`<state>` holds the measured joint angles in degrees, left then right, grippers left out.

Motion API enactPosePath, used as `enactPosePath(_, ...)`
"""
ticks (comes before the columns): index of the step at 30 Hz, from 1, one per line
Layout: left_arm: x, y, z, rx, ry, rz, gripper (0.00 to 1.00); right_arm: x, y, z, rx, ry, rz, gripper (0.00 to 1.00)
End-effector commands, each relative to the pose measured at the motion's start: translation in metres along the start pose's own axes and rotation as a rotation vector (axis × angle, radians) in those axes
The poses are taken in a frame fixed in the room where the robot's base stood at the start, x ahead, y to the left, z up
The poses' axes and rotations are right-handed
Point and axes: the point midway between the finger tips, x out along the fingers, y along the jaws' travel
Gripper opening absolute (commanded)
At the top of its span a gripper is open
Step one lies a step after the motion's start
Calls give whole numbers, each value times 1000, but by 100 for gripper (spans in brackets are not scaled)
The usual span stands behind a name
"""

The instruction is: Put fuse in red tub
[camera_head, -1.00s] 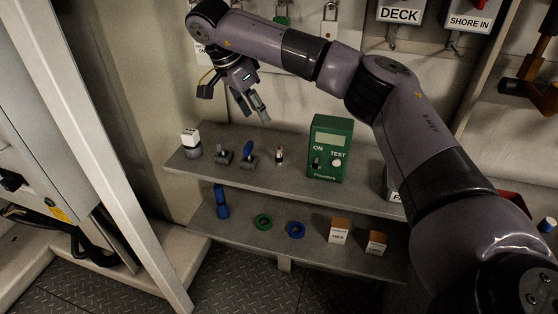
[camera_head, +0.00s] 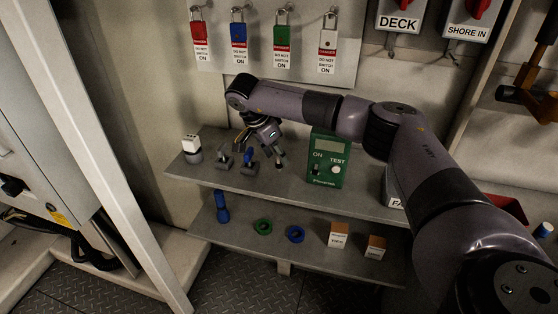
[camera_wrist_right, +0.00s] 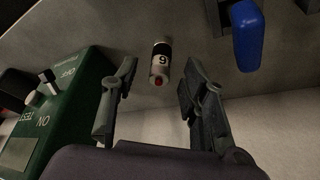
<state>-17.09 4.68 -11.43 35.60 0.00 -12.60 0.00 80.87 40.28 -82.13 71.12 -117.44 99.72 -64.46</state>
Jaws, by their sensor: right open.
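A red tub (camera_head: 506,206) shows at the right, mostly hidden behind my right arm. My left gripper is out of view.
A green tester (camera_head: 328,160) stands right of the gripper. A blue-handled switch (camera_head: 248,156) and a white plug (camera_head: 191,146) are to its left. The lower shelf holds a blue torch (camera_head: 222,208), green and blue rings, and two small boxes. Padlocks hang behind.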

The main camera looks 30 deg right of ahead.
Motion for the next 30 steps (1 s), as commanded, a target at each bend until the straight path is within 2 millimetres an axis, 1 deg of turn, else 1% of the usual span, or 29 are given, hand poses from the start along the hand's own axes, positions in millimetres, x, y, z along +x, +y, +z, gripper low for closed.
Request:
enactPosePath(1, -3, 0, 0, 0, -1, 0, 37, 8, 2, 0, 0, 0, 4, 41)
enactPosePath(3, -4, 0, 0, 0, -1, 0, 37, 16, 1, 0, 1, 0, 3, 41)
enactPosePath(6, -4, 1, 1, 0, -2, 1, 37, 23, 1, 0, 0, 0, 1, 41)
enactPosePath(13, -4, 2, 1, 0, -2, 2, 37, 25, 1, 0, 0, 0, 0, 41)
enactPosePath(30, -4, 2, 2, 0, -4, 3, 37, 24, 0, 0, 0, -1, 0, 4)
